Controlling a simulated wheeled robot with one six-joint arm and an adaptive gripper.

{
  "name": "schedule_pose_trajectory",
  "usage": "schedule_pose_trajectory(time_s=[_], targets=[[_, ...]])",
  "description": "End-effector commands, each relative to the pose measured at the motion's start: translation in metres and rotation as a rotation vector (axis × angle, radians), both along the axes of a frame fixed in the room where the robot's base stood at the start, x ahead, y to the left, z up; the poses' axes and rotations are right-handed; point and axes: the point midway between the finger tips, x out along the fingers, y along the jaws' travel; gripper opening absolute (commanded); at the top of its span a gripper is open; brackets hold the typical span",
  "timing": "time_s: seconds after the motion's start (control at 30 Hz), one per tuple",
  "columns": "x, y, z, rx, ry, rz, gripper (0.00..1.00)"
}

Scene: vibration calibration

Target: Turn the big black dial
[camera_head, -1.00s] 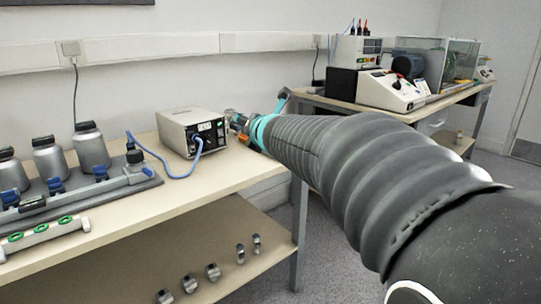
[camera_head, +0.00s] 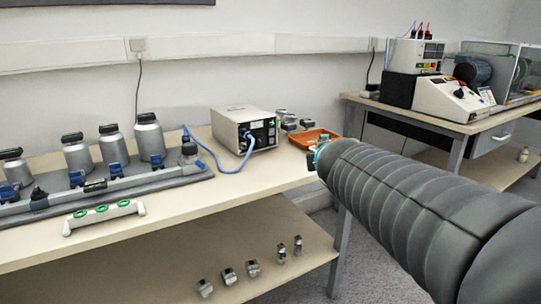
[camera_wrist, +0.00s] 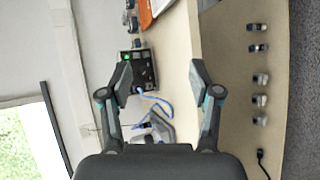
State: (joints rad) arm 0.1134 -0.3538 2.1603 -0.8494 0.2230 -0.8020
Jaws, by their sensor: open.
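A black knob (camera_head: 459,93) that looks like the big black dial sits on the sloped white instrument (camera_head: 446,104) on the far right bench in the head view. It is small there, and its marks cannot be read. My gripper (camera_wrist: 160,72) is open and empty in the wrist view, its two fingers spread wide. Its teal end (camera_head: 321,155) shows near the right end of the near bench, well left of the instrument, mostly hidden by my arm. The dial cannot be made out in the wrist view.
A beige box (camera_head: 238,118) with a blue cable stands on the near bench (camera_head: 170,210). An orange tray (camera_head: 312,137) lies to its right. Several metal bottles (camera_head: 150,138) stand at left. A gap of floor separates the benches.

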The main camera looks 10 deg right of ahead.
Motion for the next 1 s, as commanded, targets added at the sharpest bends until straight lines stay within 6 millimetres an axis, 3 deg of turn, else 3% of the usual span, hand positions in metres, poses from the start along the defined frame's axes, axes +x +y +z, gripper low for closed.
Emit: schedule_pose_trajectory(time_s=[0.27,0.37,0.6,0.7,0.83,1.0], targets=[[0.007,0.001,-0.004,-0.023,-0.005,0.025,0.63],[0.029,0.005,-0.012,-0.092,-0.024,0.102,0.63],[0.111,0.026,-0.042,-0.423,-0.157,0.433,0.63],[0.135,0.034,-0.054,-0.559,-0.230,0.552,0.63],[0.154,0.043,-0.065,-0.691,-0.313,0.657,0.63],[0.164,0.048,-0.069,-0.773,-0.372,0.715,0.63]])
